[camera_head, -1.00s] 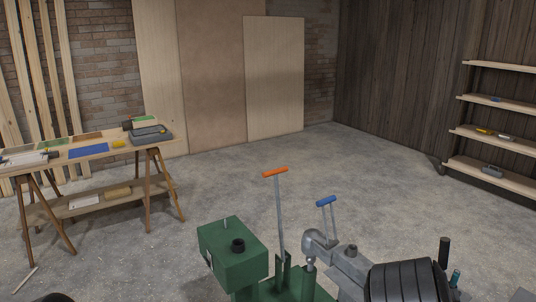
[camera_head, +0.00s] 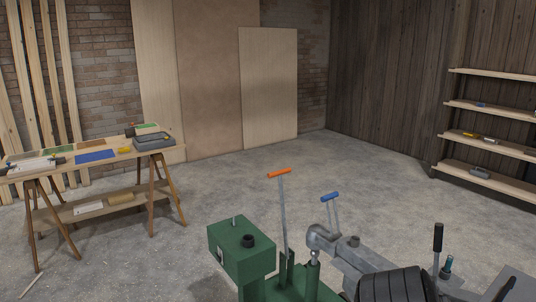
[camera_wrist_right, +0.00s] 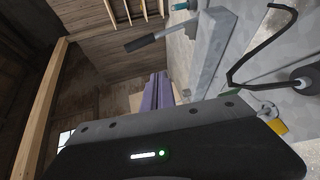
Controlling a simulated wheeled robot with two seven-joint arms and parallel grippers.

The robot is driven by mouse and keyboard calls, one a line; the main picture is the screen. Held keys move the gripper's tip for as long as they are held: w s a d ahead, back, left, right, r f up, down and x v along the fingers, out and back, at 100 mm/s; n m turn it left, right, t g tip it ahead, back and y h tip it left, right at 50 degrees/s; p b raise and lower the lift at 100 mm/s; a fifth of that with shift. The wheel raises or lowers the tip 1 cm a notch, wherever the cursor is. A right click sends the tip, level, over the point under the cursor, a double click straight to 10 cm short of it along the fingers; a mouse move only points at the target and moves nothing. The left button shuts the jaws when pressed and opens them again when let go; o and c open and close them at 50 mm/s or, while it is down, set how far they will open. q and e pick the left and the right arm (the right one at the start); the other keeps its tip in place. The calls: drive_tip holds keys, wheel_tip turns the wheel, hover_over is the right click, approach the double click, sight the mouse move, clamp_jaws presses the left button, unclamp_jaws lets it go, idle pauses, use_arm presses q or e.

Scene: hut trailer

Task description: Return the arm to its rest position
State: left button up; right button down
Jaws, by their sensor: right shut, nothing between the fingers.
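My right gripper shows in the right wrist view (camera_wrist_right: 157,90), its purple-grey fingers together beyond the dark housing with a lit green light. Nothing shows between the fingers. A grey metal body with a dark-gripped handle (camera_wrist_right: 150,42) lies beyond it in that view; I see no contact with the fingers. In the head view neither gripper shows. The green hitch block (camera_head: 240,248) stands at the bottom centre, beside an upright lever with an orange grip (camera_head: 279,174). A grey coupling (camera_head: 335,245) with a blue-gripped lever (camera_head: 330,198) is to its right.
A black ribbed bellows (camera_head: 390,287) and a black upright handle (camera_head: 438,238) are at the lower right. A workbench (camera_head: 110,157) with tools stands left, shelves (camera_head: 490,178) right. The concrete floor between is clear.

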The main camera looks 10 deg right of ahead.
drive_tip(key=s+a+f+m+g+y, duration=0.3)
drive_tip(key=s+a+f+m, duration=0.25)
drive_tip(key=a+f, duration=0.55)
drive_tip(key=s+a+f+m+g+y, duration=0.35)
drive_tip(key=s+a+f, duration=0.25)
drive_tip(key=a+f, duration=0.5)
drive_tip(key=s+a+f+m+g+y, duration=0.2)
drive_tip(key=s+a+f+g+y, duration=0.1)
drive_tip(key=s+a, duration=0.6)
drive_tip(key=s+a+f+m+g+y, duration=0.2)
drive_tip(key=s+a+f+g+y, duration=0.1)
drive_tip(key=s+a, duration=0.6)
drive_tip(key=a+f, duration=0.1)
drive_tip(key=a, duration=0.2)
drive_tip(key=shift+s+a+f, duration=0.15)
drive_tip(key=shift+f, duration=0.1)
